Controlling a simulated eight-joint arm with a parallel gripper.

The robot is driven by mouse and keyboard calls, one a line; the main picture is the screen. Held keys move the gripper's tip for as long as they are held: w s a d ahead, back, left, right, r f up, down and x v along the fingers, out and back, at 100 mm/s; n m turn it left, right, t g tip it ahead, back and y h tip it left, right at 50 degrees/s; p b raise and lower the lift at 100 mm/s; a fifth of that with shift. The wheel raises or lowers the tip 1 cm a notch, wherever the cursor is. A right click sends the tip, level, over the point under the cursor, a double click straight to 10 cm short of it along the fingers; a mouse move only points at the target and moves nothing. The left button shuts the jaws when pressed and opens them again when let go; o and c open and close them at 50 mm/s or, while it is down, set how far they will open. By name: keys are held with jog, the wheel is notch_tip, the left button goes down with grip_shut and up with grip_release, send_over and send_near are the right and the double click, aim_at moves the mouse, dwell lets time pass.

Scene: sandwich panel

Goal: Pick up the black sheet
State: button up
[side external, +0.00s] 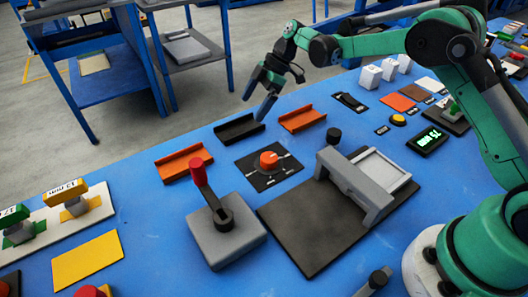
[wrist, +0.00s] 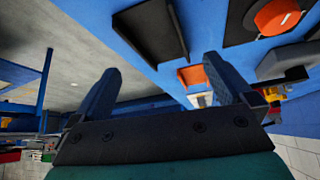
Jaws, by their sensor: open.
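The black sheet (side external: 240,130) is a shallow dark piece with raised long edges, lying on the blue table between two similar orange sheets. In the wrist view a dark piece with raised edges (wrist: 150,34), which looks like the same sheet, lies beyond and above the fingers. My gripper (side external: 254,108) is open, its fingers spread, near the far edge of the table. In the side view one fingertip overlaps the black sheet's right end; whether it touches cannot be told. In the wrist view nothing is between the fingers (wrist: 162,66).
Orange sheets lie left (side external: 182,163) and right (side external: 302,119) of the black one. An orange dial (side external: 269,160) on a black plate and a red-knobbed lever on a grey box (side external: 226,235) stand nearer. A grey bracket (side external: 350,185) stands on a dark board (side external: 300,235).

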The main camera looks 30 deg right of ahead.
aim_at(238, 130)
jog(key=shift+x, duration=2.75)
jog(key=c, duration=1.1)
